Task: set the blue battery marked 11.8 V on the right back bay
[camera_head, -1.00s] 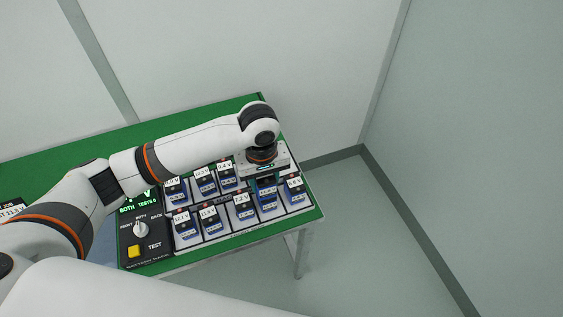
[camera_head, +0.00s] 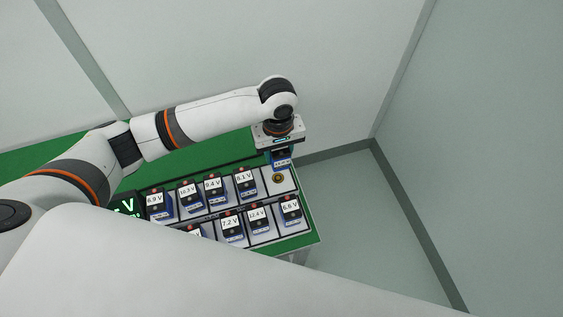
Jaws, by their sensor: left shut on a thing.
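My left gripper (camera_head: 281,150) is shut on a blue battery (camera_head: 282,162) with a dark top; its marking is too small to read. It holds the battery just beyond the far edge of the right back bay (camera_head: 279,179). That bay is empty, with a round gold-coloured disc showing on its pale floor. Whether the battery touches anything below is hard to tell. My right gripper is not in view.
The back row holds blue batteries marked 6.9 V (camera_head: 156,203), 10.3 V, 9.4 V and 8.1 V (camera_head: 246,185). The front row shows 7.2 V (camera_head: 232,225), 12.4 V and 6.6 V (camera_head: 290,210). My white arm hides the front left. The green table (camera_head: 216,165) is clear behind the rack.

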